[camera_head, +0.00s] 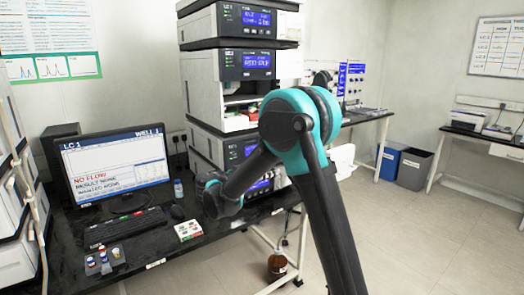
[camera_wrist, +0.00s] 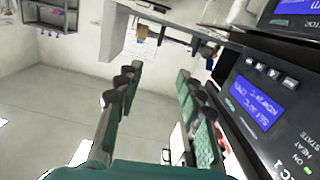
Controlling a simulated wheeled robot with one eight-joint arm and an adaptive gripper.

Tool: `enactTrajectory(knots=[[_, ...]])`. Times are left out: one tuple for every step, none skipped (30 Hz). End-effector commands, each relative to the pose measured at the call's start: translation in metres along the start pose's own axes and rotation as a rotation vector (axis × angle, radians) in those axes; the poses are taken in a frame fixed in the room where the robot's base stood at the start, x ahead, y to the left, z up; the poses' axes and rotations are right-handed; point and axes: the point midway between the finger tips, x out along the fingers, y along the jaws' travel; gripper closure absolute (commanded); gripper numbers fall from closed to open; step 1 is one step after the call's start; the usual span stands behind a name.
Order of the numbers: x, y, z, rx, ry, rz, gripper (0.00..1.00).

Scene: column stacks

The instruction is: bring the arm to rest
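My arm (camera_head: 325,215) rises in the head view, bends at a large teal joint and comes down to a smaller teal joint above the dark bench (camera_head: 185,260). My gripper is not clearly made out in the head view. In the wrist view, my gripper (camera_wrist: 160,78) shows two dark and green fingers spread apart, with nothing seen between them. The instrument stack (camera_head: 205,90) stands behind my arm, which hides part of its lower units. In the wrist view a stack unit with a blue display (camera_wrist: 262,100) is close on the right, beside the fingers.
A monitor (camera_head: 115,170) reading "NO FLOW", a keyboard (camera_head: 125,226), a small white-and-green box (camera_head: 188,230) and a rack of vials (camera_head: 104,262) are on the bench. A brown bottle (camera_head: 277,267) is below. Open floor (camera_head: 420,245) lies to the right, before two bins (camera_head: 413,169).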

Motion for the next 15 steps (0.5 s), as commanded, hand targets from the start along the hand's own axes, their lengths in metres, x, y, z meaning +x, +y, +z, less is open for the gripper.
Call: enactTrajectory(knots=[[0.006, 0.006, 0.002, -0.016, -0.017, 0.004, 0.62], [0.01, 0.009, 0.004, -0.03, -0.031, 0.005, 0.62], [0.014, 0.014, 0.006, -0.048, -0.049, 0.006, 0.62], [0.017, 0.017, 0.008, -0.061, -0.063, 0.006, 0.62], [0.022, 0.022, 0.01, -0.078, -0.079, 0.007, 0.62], [0.027, 0.028, 0.014, -0.099, -0.102, 0.007, 0.62], [0.031, 0.033, 0.017, -0.116, -0.121, 0.007, 0.62], [0.036, 0.038, 0.019, -0.135, -0.14, 0.007, 0.62], [0.042, 0.045, 0.024, -0.16, -0.169, 0.005, 0.62], [0.046, 0.051, 0.027, -0.178, -0.191, 0.002, 0.62], [0.05, 0.058, 0.031, -0.199, -0.214, 0.0, 0.62], [0.056, 0.067, 0.036, -0.227, -0.247, -0.003, 0.62], [0.06, 0.075, 0.041, -0.25, -0.275, -0.008, 0.62], [0.065, 0.083, 0.046, -0.273, -0.305, -0.014, 0.62], [0.07, 0.096, 0.054, -0.305, -0.348, -0.024, 0.62]])
